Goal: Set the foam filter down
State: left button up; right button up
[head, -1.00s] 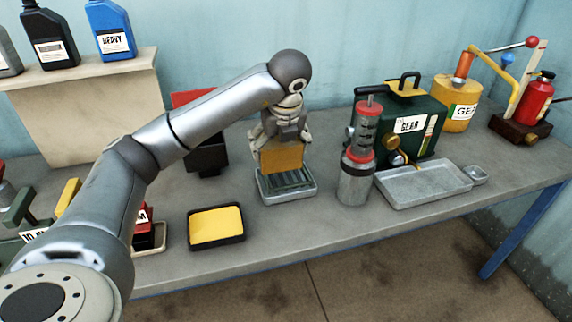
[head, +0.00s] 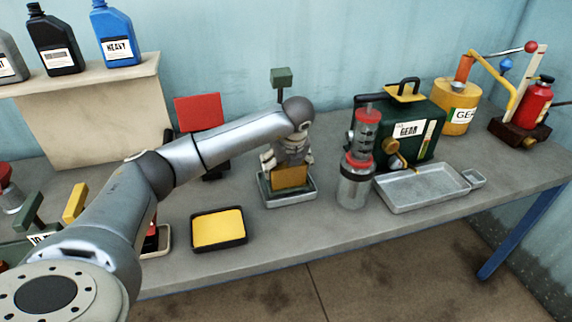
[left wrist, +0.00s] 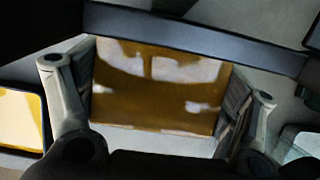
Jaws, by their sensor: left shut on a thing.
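The foam filter is a yellow-brown block (head: 289,178). My left gripper (head: 289,163) is shut on it and holds it upright, low over a grey metal tray (head: 287,203). The filter hides much of the tray's inside, and I cannot tell whether its lower edge touches the bottom. In the left wrist view the filter (left wrist: 160,105) fills the space between the two fingers, with bright pale patches on its face. My right gripper is not in view.
A black-rimmed tray with a yellow surface (head: 219,230) lies left of the grey tray. A clear cylinder with red rings (head: 355,170) stands close on the right, beside a wide metal tray (head: 420,190). A red panel (head: 198,112) stands behind. Bare bench lies in front.

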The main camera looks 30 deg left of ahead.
pick_arm(q)
jog(key=shift+f, duration=0.1)
jog(key=o, duration=0.7)
jog(key=shift+f, duration=0.1)
jog(key=shift+c, duration=0.2)
jog(key=shift+o, duration=1.6)
